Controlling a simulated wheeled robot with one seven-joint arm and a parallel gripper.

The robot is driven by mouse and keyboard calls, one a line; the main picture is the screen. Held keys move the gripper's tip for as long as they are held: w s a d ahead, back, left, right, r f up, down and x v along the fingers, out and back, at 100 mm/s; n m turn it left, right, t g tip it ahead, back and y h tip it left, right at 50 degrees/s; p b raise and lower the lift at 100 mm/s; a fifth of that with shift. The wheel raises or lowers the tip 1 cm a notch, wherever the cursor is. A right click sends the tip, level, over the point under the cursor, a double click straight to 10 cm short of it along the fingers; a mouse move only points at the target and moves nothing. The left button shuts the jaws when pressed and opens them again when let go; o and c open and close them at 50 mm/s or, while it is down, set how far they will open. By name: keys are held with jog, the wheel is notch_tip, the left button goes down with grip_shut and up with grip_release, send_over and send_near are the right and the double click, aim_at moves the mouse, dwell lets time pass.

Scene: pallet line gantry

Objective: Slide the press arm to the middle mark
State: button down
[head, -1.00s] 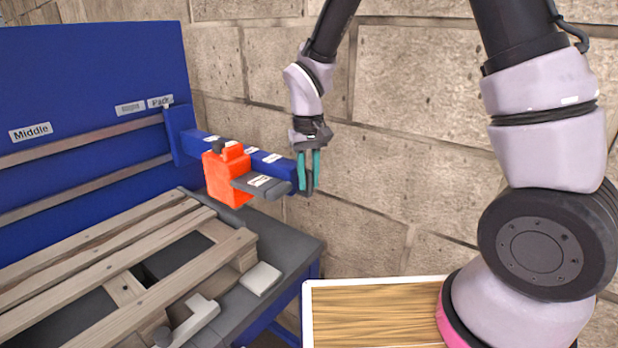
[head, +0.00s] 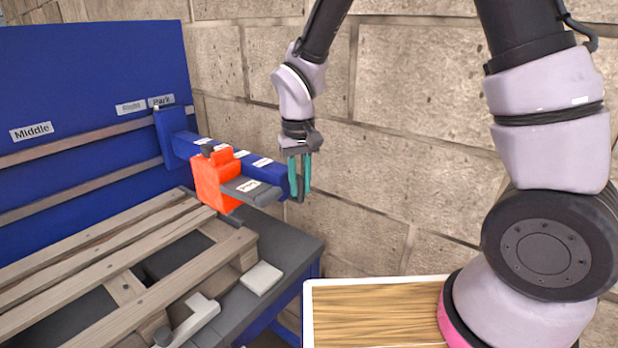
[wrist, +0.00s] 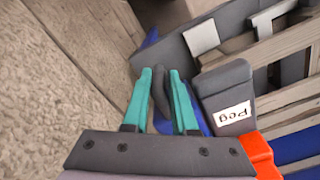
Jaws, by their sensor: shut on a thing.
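The blue press arm (head: 262,170) juts out from the blue back panel, on a carriage (head: 173,128) that rides the panel's rails. The carriage is just below the "Park" label (head: 161,100), well to the right of the "Middle" label (head: 32,131). An orange block (head: 212,182) with a grey piece (head: 250,190) sits on the arm; the wrist view shows a "Peg" label (wrist: 231,114) on the grey piece. My gripper (head: 299,184) is at the arm's outer end, its teal fingers shut on a dark grey handle (wrist: 161,88).
A "Right" label (head: 131,108) lies between "Park" and "Middle". A wooden pallet (head: 100,262) lies below the arm on a grey table (head: 295,250). A stone wall (head: 400,150) stands behind. The rails (head: 80,140) look clear toward "Middle".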

jog(key=s+a, duration=0.9)
jog(key=s, duration=0.2)
jog(key=s+a, duration=0.9)
jog(key=s, duration=0.3)
jog(key=shift+w, duration=0.1)
jog(key=c, duration=0.8)
grip_release()
notch_tip(320, 180, up, 11)
jog(key=shift+f, duration=0.1)
